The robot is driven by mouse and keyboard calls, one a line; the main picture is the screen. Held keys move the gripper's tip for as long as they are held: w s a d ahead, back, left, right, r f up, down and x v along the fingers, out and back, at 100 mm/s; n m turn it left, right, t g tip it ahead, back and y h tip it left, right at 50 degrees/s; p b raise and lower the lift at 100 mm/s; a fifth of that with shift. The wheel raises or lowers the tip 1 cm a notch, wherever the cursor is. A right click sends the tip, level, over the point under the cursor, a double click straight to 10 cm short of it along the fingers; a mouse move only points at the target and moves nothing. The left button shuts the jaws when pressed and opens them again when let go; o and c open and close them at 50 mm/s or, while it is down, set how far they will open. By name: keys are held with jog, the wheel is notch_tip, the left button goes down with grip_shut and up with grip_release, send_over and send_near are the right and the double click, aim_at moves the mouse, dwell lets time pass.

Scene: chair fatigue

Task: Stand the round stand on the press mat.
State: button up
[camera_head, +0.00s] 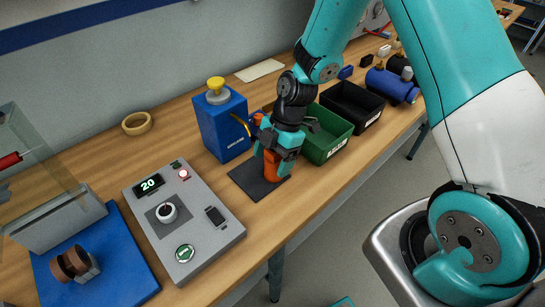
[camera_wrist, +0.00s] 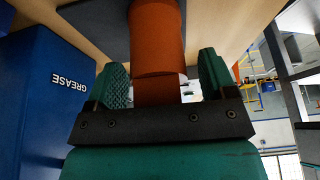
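The orange round stand (camera_head: 272,168) is upright on the dark grey press mat (camera_head: 245,181) in the head view, its lower end appearing to rest on it. In the wrist view the stand (camera_wrist: 157,40) runs between my fingers towards the mat (camera_wrist: 95,22). My gripper (camera_head: 283,140) is around the upper part of the stand. In the wrist view its two green fingers (camera_wrist: 164,85) are spread to either side, with a clear gap on the right and a thin one on the left. The fingers hide part of the stand in the head view.
A blue grease box (camera_head: 222,128) with a yellow knob stands just left of the mat. Green (camera_head: 325,140) and black (camera_head: 350,105) bins stand to the right. A grey control panel (camera_head: 184,222) lies at the front left. The table edge is close in front of the mat.

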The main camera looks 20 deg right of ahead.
jog(key=b+v, duration=0.2)
jog(key=v, duration=1)
jog(key=s+a+r+m, duration=0.3)
jog(key=s+m, duration=0.2)
jog(key=s, duration=0.1)
jog(key=s+a+r+m+t, duration=0.1)
jog(key=s+a+r+m, duration=0.2)
jog(key=s, duration=0.4)
jog(key=s+a+r+m, duration=0.3)
jog(key=s+r+m, duration=0.1)
jog(key=s+m, duration=0.2)
jog(key=shift+s+r+m, duration=0.3)
jog(key=shift+s, duration=0.2)
